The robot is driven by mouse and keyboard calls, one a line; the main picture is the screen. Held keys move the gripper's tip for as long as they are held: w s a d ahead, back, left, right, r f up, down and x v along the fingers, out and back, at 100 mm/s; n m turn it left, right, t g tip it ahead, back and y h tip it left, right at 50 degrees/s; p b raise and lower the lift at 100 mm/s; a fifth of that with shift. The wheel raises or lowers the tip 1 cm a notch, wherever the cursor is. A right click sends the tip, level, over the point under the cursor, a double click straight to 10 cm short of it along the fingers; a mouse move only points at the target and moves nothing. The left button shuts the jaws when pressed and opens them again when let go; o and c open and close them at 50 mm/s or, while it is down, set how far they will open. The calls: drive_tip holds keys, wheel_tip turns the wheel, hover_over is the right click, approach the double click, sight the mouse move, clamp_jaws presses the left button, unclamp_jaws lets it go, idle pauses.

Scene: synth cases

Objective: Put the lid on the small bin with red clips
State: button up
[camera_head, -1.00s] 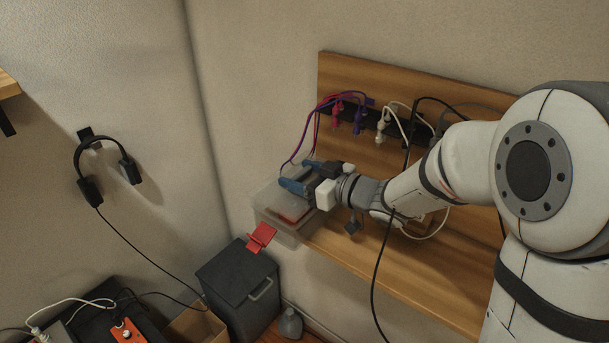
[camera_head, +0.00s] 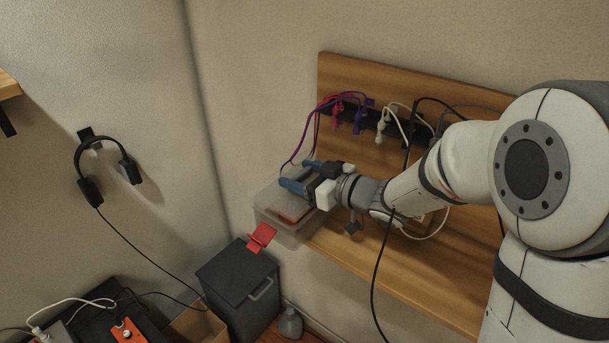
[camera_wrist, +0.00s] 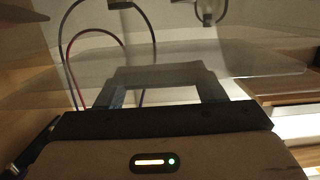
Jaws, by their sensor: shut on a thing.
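The small bin (camera_head: 283,228) is clear plastic and stands at the left end of the wooden shelf. One red clip (camera_head: 262,237) hangs out from its front left side; any other clip is hidden. The translucent lid (camera_head: 268,198) lies over the bin's top; I cannot tell whether it is seated on the rim. Something reddish shows through the plastic. My gripper (camera_head: 303,177), with blue fingers, is shut on the lid from above right. In the wrist view, the lid (camera_wrist: 245,62) spreads out as a hazy sheet beyond my gripper (camera_wrist: 160,92).
The wooden shelf (camera_head: 400,285) runs right from the bin. Cables and plugs hang from a black power strip (camera_head: 385,124) on the back board behind my gripper. A dark lidded bin (camera_head: 238,285) stands below on the left. Headphones (camera_head: 104,165) hang on the left wall.

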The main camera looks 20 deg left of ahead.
drive_tip(key=shift+f+b, duration=0.8)
drive_tip(key=shift+f, duration=0.2)
drive_tip(key=o, duration=1.1)
drive_tip(key=shift+d+r, duration=0.1)
drive_tip(key=v, duration=0.7)
drive_tip(key=shift+s+d+b, duration=0.15)
drive_tip(key=shift+d+b, duration=0.15)
drive_tip(key=shift+b, duration=0.05)
